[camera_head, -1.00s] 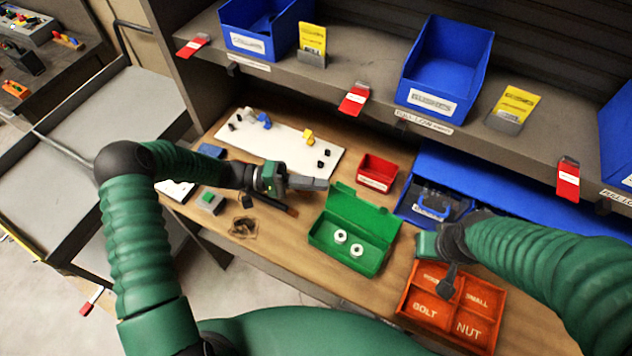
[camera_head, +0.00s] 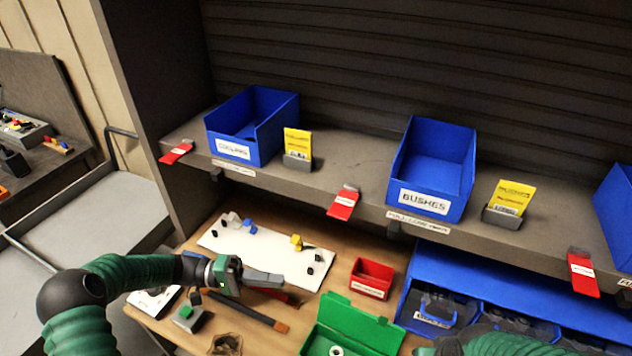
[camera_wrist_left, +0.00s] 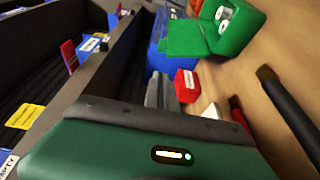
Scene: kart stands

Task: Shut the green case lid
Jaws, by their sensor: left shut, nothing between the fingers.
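The green case (camera_head: 352,330) stands on the wooden bench, cut off by the bottom edge in the head view. Its lid (camera_head: 358,316) is open and leans back toward the shelf. A white round part (camera_head: 336,351) shows inside. The left wrist view also shows the open case (camera_wrist_left: 232,30), with white round parts in it. My left gripper (camera_head: 280,281) is shut and empty, above the bench to the left of the case, apart from the lid. My right gripper (camera_head: 430,350) barely shows at the bottom edge, right of the case; its fingers are hidden.
A small red bin (camera_head: 371,279) stands behind the case. A white board (camera_head: 265,258) with small parts lies at the back left. A blue tray (camera_head: 430,310) lies to the right. The shelf (camera_head: 340,180) with blue bins overhangs the back. A dark rod with an orange end (camera_head: 250,315) lies left.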

